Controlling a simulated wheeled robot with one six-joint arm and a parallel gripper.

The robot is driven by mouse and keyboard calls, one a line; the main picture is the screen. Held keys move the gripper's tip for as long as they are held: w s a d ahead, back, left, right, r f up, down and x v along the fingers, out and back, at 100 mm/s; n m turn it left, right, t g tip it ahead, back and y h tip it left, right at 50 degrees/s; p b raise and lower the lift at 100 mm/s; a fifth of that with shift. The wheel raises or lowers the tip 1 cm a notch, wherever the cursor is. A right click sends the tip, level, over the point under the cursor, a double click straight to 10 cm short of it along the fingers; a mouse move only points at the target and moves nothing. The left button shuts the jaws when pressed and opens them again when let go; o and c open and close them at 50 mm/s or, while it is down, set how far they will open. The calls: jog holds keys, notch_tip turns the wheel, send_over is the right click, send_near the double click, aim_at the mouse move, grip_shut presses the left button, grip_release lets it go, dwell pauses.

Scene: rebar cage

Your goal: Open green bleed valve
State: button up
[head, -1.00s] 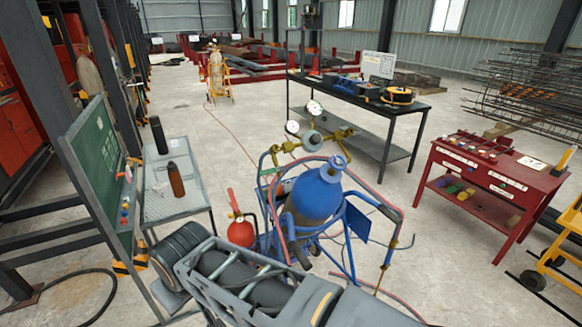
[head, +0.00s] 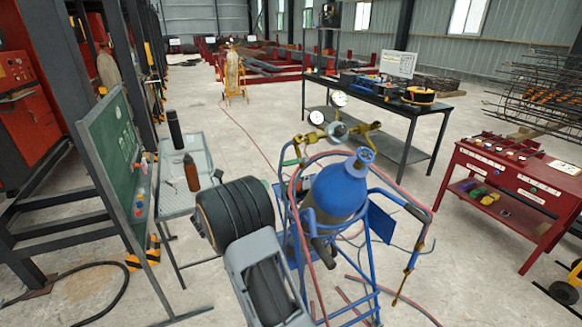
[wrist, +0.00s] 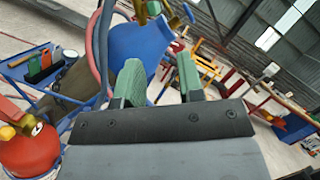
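The blue gas cylinder (head: 340,190) stands in a blue tube cart, with brass regulator fittings (head: 372,137) and two round white gauges (head: 317,117) above it. A small green spot (head: 304,161) shows below the left brass fitting; it is too small to tell whether it is the bleed valve. In the wrist view my gripper (wrist: 160,82) is open, its two green-padded fingers apart with nothing clearly between them. The blue cylinder (wrist: 138,42) and brass parts (wrist: 176,22) lie beyond the fingers. In the head view my gripper is hidden.
Red hoses (head: 295,215) loop around the cart. A red extinguisher (wrist: 30,150) and a blue tool tray (wrist: 18,70) show in the wrist view. A grey table (head: 172,200) stands left, a red bench (head: 520,225) right, a black workbench (head: 425,108) behind.

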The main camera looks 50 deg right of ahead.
aim_at(291, 162)
jog(key=shift+n+t+h, duration=0.3)
jog(key=shift+n+h, duration=0.1)
jog(key=shift+n, duration=0.2)
jog(key=p+x, duration=0.1)
jog(key=x, duration=0.3)
jog(key=p+x, duration=0.1)
jog(key=x, duration=0.4)
jog(key=w+p+x, duration=0.1)
jog(key=x, duration=0.3)
jog(key=shift+s+d+f, duration=0.1)
jog(key=shift+d, duration=0.35)
grip_shut()
